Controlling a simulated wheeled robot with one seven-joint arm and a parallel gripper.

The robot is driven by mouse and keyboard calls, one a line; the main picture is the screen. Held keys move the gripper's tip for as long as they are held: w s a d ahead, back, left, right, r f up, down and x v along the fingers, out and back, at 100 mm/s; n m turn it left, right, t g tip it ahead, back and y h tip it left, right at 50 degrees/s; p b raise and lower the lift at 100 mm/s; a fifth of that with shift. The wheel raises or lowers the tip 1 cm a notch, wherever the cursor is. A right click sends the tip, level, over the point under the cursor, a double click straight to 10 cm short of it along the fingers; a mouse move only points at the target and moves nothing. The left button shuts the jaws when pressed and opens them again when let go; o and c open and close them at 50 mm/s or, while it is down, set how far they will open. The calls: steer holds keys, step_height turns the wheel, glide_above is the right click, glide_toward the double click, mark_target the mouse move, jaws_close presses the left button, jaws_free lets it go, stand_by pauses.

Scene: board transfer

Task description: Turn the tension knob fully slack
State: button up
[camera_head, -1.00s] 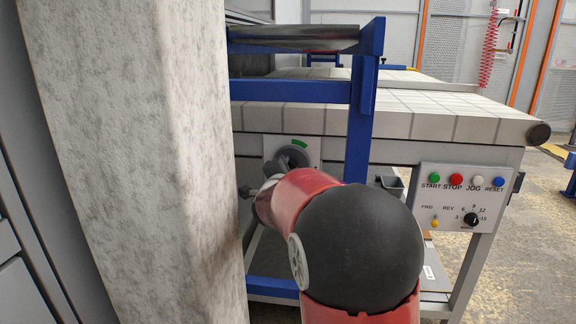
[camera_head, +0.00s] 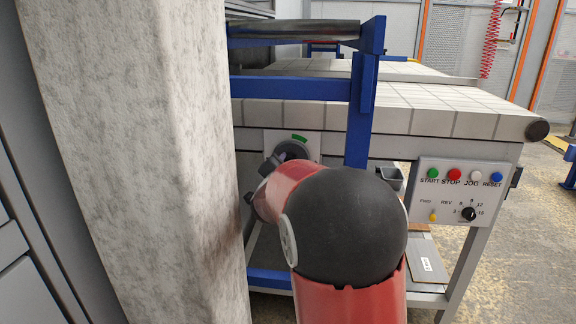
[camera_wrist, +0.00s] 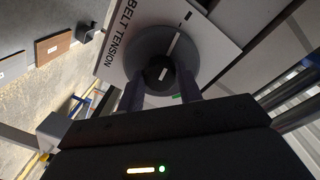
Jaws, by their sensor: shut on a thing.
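The tension knob (camera_head: 291,151) is a dark round knob on a white plate on the conveyor's side, below the belt. A green mark (camera_head: 299,138) shows just above it. In the wrist view the knob (camera_wrist: 158,74) has a dark hub on a grey disc, with a white line running to the upper right toward a black tick. The plate reads BELT TENSION (camera_wrist: 128,32), and part of the green mark shows low beside a finger. My gripper (camera_wrist: 160,90) is shut on the knob's hub, one finger on each side. In the head view my arm partly hides the gripper.
A control panel (camera_head: 461,194) with coloured buttons and a dial is right of the arm. A blue frame post (camera_head: 361,110) stands close to the knob's right. A pale column (camera_head: 140,150) fills the left. A small grey bin (camera_head: 390,176) hangs beneath the belt.

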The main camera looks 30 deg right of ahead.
steer(key=o, duration=1)
steer(key=v, duration=0.7)
steer(key=shift+s+a, duration=0.25)
steer(key=shift+s, duration=0.1)
